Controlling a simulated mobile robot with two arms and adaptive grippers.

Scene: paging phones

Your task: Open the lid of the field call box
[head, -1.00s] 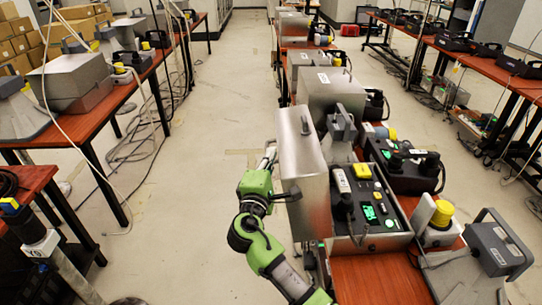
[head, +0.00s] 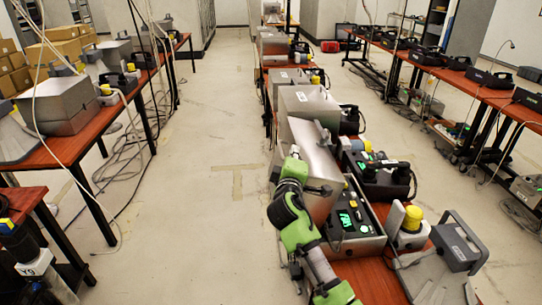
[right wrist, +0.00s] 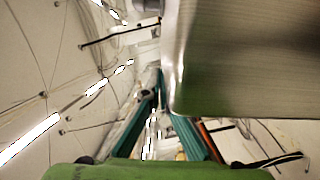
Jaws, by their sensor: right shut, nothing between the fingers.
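The field call box (head: 372,238) is an open metal case on the red-brown table, with a black panel and a green lit display (head: 345,220). Its grey metal lid (head: 312,150) is raised at the box's left side and leans over the panel's left part. My right gripper (head: 325,190) is in front of the lid's outer face, shut and empty; whether it touches the lid is unclear. In the right wrist view the closed fingers (right wrist: 158,88) are beside the lid's rounded corner, and the lid (right wrist: 245,60) fills the upper right. My left gripper is out of view.
A white unit with a yellow knob (head: 412,222) and a grey handled device (head: 455,245) stand right of the box. More metal cases (head: 310,105) stand behind it. The floor aisle (head: 210,170) on the left is clear.

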